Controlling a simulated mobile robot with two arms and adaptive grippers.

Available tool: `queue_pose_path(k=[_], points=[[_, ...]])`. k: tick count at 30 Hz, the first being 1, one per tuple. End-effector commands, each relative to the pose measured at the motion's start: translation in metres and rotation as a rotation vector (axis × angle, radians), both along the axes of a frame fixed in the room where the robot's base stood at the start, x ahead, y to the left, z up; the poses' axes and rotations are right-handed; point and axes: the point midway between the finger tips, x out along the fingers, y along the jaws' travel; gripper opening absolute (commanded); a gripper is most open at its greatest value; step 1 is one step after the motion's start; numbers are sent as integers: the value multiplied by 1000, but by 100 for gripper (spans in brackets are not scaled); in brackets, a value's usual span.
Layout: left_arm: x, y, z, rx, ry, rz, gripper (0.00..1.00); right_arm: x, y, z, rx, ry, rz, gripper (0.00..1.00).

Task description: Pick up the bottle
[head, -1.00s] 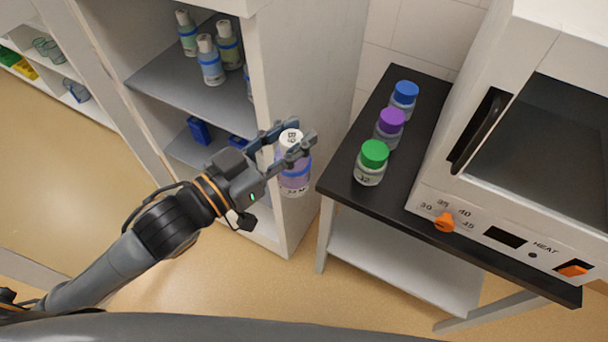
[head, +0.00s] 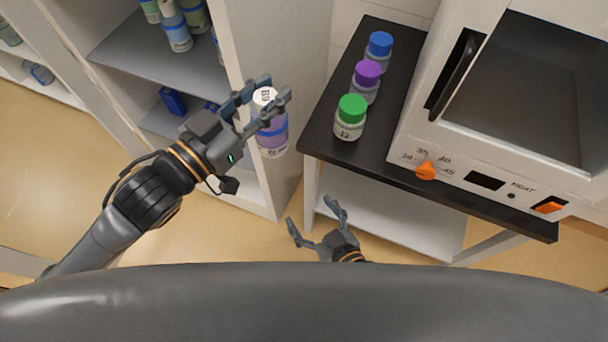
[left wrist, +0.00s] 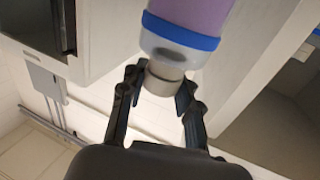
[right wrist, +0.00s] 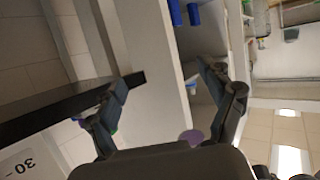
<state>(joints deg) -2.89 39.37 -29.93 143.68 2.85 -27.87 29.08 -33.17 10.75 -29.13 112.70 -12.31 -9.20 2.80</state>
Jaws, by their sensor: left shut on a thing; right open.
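The bottle (head: 272,134) has a purple body, a blue band and a white cap marked with a label. It hangs upright in the air between the shelf unit and the black table. My left gripper (head: 277,90) is shut on its white cap. In the left wrist view the bottle (left wrist: 195,14) extends up out of frame, with its cap between the fingers (left wrist: 162,84). My right gripper (head: 311,212) is open and empty, low in front of the table; its spread fingers also show in the right wrist view (right wrist: 170,75).
Bottles with green (head: 350,119), purple (head: 366,82) and blue (head: 379,51) caps stand on the black table (head: 319,128). A heater (head: 411,141) with an orange knob stands to their right. The shelf unit (head: 245,52) at left holds several bottles and blue items.

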Motion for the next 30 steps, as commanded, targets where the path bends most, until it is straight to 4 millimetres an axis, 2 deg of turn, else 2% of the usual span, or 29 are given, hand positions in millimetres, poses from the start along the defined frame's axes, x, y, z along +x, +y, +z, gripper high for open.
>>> queue_pose_path(k=[1,6,9,12,15,20,30], points=[[0,0,1,-1,-2,0,0,0,6,32,33,-48,7,82],[0,0,1,-1,-2,0,0,-4,17,119,127,-177,22,82],[0,0,1,-1,-2,0,0,-7,18,156,169,-229,24,82],[0,0,1,-1,-2,0,0,-10,17,180,196,-264,24,82],[0,0,1,-1,-2,0,0,-11,17,193,210,-281,24,82],[0,0,1,-1,-2,0,0,-2,22,197,215,-289,23,82],[0,0,1,-1,-2,0,0,49,55,198,216,-290,23,82]])
